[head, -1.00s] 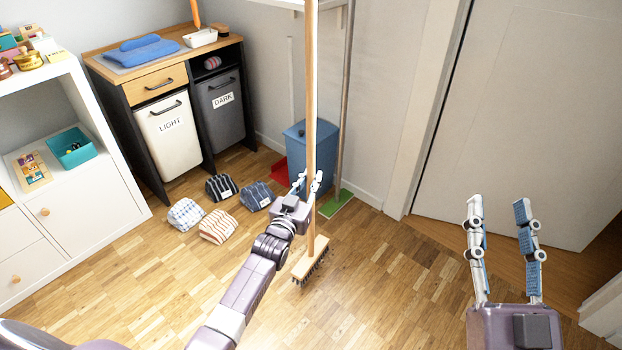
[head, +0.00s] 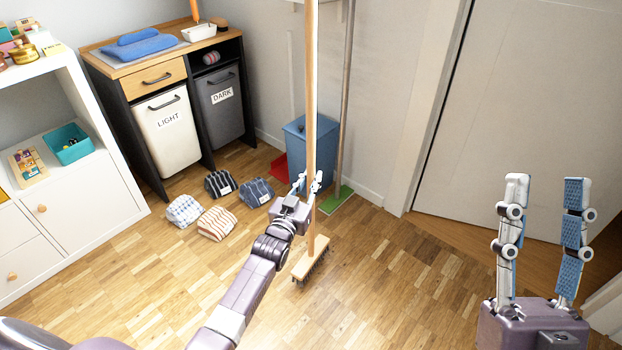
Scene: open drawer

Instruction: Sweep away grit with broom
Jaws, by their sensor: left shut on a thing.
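The broom stands upright in the middle of the head view, with a long wooden handle (head: 311,100) and a wooden brush head (head: 312,259) with dark bristles at the floor. My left gripper (head: 307,184) is shut on the handle, low down, a little above the brush head. My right gripper (head: 544,182) is at the right, open and empty, its two fingers pointing up and apart from the broom. I cannot make out any grit on the floor (head: 150,278).
Several folded cloth bundles (head: 216,224) lie on the floor left of the broom. A blue bin (head: 318,150), a red item (head: 279,167) and a green-based pole (head: 343,110) stand behind. LIGHT (head: 168,145) and DARK (head: 222,123) hampers are at the back. The front floor is clear.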

